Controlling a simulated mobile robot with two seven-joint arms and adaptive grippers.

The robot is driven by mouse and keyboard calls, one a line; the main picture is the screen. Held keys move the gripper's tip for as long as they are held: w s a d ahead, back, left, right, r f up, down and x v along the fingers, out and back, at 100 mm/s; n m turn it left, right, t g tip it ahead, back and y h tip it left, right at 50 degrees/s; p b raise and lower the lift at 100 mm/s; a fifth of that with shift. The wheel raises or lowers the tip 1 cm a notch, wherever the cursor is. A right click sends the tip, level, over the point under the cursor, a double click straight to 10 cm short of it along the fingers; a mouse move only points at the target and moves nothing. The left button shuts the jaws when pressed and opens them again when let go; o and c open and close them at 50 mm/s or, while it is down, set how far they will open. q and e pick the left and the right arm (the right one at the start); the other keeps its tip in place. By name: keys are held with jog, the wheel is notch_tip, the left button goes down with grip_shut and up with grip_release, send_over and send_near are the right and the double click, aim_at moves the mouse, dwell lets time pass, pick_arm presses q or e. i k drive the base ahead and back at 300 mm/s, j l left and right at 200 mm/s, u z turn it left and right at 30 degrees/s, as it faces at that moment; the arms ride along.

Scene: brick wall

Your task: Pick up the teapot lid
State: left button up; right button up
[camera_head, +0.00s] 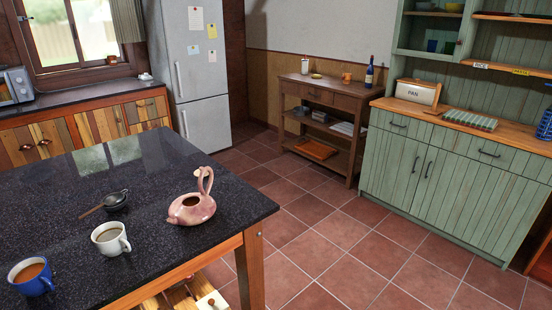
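A pink flamingo-shaped teapot (183,214) stands on the dark speckled tabletop (160,180), near its right corner. Its curved neck rises at the right. A dark round opening shows in its top, with no lid on it. I cannot make out a separate teapot lid anywhere in view. Neither of my grippers is in view.
A wooden side table (325,96) and a green cabinet (450,185) stand across the open tiled floor (350,240).

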aim_at(197, 172)
jog(key=i+l+z, duration=0.55)
jog(key=z, duration=0.25)
jog(key=i+z, duration=0.8)
jog(key=i+u, duration=0.75)
jog(key=i+l+u, duration=0.2)
jog(key=u, duration=0.2)
jog(key=i+l+u, duration=0.35)
jog(key=i+u, duration=0.1)
jog(key=u, duration=0.3)
jog(key=i+u, duration=0.1)
jog(key=u, duration=0.7)
jog(key=i+l+u, duration=0.15)
jog(key=u, duration=0.25)
jog(key=l+u, duration=0.1)
jog(key=u, duration=0.3)
